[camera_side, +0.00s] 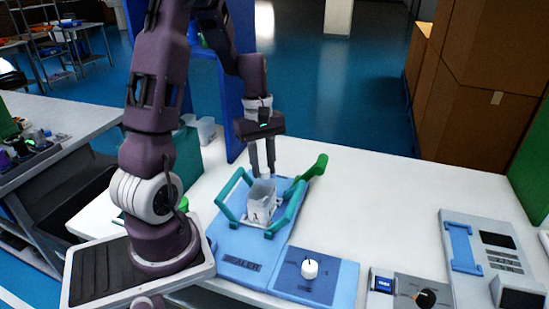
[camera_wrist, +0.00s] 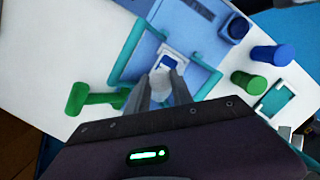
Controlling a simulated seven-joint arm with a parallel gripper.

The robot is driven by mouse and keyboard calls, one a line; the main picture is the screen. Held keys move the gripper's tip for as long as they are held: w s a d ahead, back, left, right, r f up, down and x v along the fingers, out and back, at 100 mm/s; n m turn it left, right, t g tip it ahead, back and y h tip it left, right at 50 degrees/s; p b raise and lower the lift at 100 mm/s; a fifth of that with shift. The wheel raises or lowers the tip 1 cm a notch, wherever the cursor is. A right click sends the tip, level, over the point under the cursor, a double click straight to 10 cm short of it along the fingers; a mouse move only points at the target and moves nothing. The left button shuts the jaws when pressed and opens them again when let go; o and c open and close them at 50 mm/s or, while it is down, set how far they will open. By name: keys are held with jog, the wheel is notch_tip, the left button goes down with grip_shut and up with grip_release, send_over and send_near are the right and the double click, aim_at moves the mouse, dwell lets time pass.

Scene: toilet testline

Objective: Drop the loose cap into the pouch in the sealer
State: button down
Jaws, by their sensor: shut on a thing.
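The blue sealer (camera_side: 240,250) stands on the white table with teal bars and a green handle (camera_side: 317,168). A translucent pouch (camera_side: 261,203) stands upright between the bars; its printed front also shows in the wrist view (camera_wrist: 174,64). My gripper (camera_side: 264,172) points straight down over the pouch. Its fingers are shut on a small pale cap (camera_side: 266,178), which shows between the fingertips in the wrist view (camera_wrist: 161,82). The cap is just above or at the pouch mouth; I cannot tell which. The fingers partly hide the pouch in the wrist view.
A dial panel (camera_side: 310,272) adjoins the sealer, and grey devices (camera_side: 488,260) stand at the right. Translucent cups (camera_side: 206,130) stand behind my arm. In the wrist view, blue (camera_wrist: 272,55) and green (camera_wrist: 249,83) cylinders lie right of the sealer. The table's back right is clear.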

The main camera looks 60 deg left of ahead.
aim_at(263, 168)
jog(key=shift+f, duration=1.65)
jog(key=c, duration=1)
grip_release()
jog(key=shift+c, duration=0.2)
jog(key=r, duration=0.4)
jog(key=a+r, duration=0.1)
jog(key=r, duration=0.2)
jog(key=shift+r, duration=0.1)
